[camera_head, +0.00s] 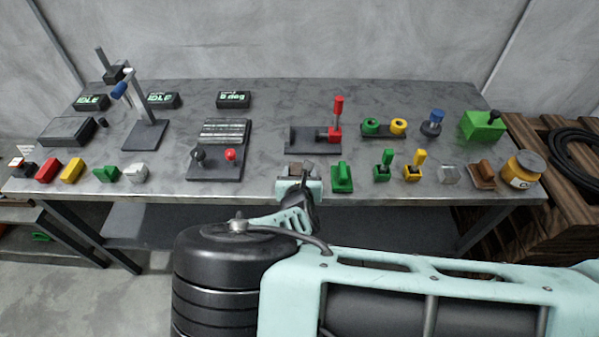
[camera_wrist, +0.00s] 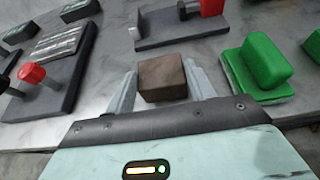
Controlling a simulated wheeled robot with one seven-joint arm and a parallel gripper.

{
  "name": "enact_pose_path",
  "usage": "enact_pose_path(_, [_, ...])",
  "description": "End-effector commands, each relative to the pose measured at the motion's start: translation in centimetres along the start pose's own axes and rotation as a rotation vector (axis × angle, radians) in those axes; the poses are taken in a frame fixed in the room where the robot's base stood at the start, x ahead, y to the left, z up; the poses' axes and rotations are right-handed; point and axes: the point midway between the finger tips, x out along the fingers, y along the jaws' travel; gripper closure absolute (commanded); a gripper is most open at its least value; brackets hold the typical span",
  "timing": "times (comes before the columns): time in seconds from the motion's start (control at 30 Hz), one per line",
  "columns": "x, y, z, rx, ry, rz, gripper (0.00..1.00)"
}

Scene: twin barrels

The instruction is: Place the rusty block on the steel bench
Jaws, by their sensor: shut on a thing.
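The rusty block is a small brown cube (camera_wrist: 162,78) between my gripper's two fingers in the wrist view. My gripper (camera_wrist: 160,92) is shut on it, with one pale finger on each side. In the head view my gripper (camera_head: 301,172) is at the front edge of the steel bench (camera_head: 270,115), and the block is mostly hidden there. The block is at or just above the bench top near the front edge; I cannot tell whether it touches.
A green block on a base (camera_head: 341,178) stands close to the right of my gripper. A dark plate with a red lever (camera_head: 336,120) lies behind. A panel with a red knob (camera_head: 231,155) is to the left. A wooden crate (camera_head: 560,190) stands at the right end.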

Motion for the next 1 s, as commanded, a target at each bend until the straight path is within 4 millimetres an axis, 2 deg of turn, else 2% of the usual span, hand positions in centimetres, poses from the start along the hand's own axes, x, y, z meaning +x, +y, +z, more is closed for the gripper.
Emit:
enact_pose_path(0.2, [0.1,0.0,-0.2,0.001,-0.003,0.000,0.89])
enact_pose_path(0.23, [0.1,0.0,-0.3,0.000,0.001,-0.001,0.37])
enact_pose_path(0.3, [0.1,0.0,-0.2,0.000,0.001,-0.001,0.24])
enact_pose_path(0.67, [-0.3,0.0,0.0,0.000,0.000,0.000,0.24])
enact_pose_path(0.77, [-1.6,0.1,-0.1,0.002,0.002,0.000,0.24])
enact_pose_path(1.0, [-6.6,0.1,-0.2,0.000,0.001,0.002,0.24])
